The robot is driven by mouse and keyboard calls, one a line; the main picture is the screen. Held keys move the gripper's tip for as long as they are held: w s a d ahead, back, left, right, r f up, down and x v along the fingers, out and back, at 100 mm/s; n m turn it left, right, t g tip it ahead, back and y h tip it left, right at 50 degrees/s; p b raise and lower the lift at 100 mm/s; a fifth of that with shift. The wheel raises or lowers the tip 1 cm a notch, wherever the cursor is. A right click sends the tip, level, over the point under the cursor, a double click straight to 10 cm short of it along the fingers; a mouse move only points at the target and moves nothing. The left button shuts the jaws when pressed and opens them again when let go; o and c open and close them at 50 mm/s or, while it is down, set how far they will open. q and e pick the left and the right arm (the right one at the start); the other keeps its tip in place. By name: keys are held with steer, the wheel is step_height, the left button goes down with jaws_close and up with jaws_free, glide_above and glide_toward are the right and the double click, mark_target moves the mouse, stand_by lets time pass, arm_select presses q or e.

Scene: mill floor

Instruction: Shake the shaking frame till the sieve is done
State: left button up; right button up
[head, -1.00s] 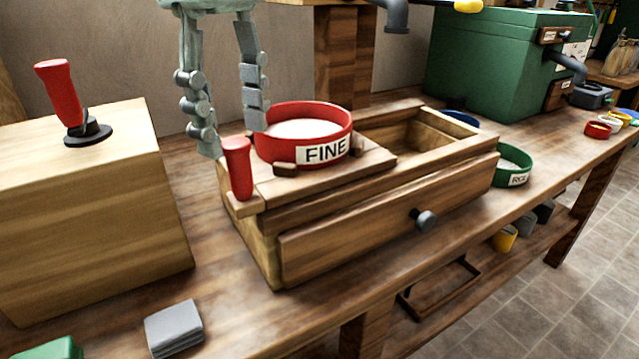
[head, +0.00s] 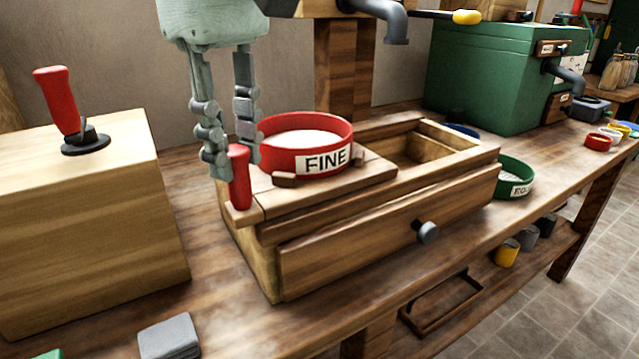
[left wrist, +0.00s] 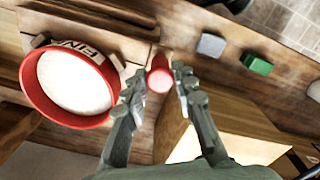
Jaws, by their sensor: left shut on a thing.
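The red sieve labelled FINE (head: 325,162) sits on the wooden shaking frame (head: 340,183) on top of a drawer box, with white meal in it. The sieve also shows in the left wrist view (left wrist: 40,102). The frame's upright red handle (head: 240,190) stands at its left front corner. My left gripper (head: 238,165) is shut on this handle from above, with a finger on either side. In the left wrist view the handle (left wrist: 159,80) is between the fingertips (left wrist: 158,86). My right gripper is not in view.
A wooden block with a red lever (head: 58,102) stands at the left. A grey folded cloth (head: 170,338) lies in front. The drawer (head: 360,240) with its dark knob is shut. A green sieve (head: 514,178) sits to the right. A grey spout (head: 393,22) hangs above.

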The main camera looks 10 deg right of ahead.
arm_select(q)
steer(key=shift+w+d+r, duration=0.1)
steer(key=shift+d, duration=0.15)
steer(key=p, duration=0.5)
glide_toward(326, 181)
steer(key=shift+s+a+f, duration=0.2)
steer(key=shift+a+f, duration=0.3)
steer(key=shift+a, duration=0.1)
steer(key=shift+s+a+f, duration=0.2)
steer(key=shift+a+f, duration=0.3)
steer(key=shift+a, duration=0.05)
steer(key=shift+w+d+f, duration=0.1)
steer(key=shift+w+d, duration=0.15)
steer(key=shift+d, duration=0.35)
steer(key=shift+w+d+f, duration=0.1)
steer(key=shift+w+d, duration=0.1)
steer(key=shift+d, duration=0.35)
steer(key=s+a+b, duration=0.1)
steer(key=a, duration=0.1)
steer(key=s+a+b, duration=0.1)
steer(key=a, duration=0.2)
steer(key=a+b, duration=0.2)
steer(key=a, duration=0.1)
steer(key=shift+s+a+f, duration=0.1)
steer(key=shift+s+a, duration=0.15)
steer(key=shift+s, duration=0.15)
steer(key=shift+s+a, duration=0.1)
steer(key=shift+a, duration=0.25)
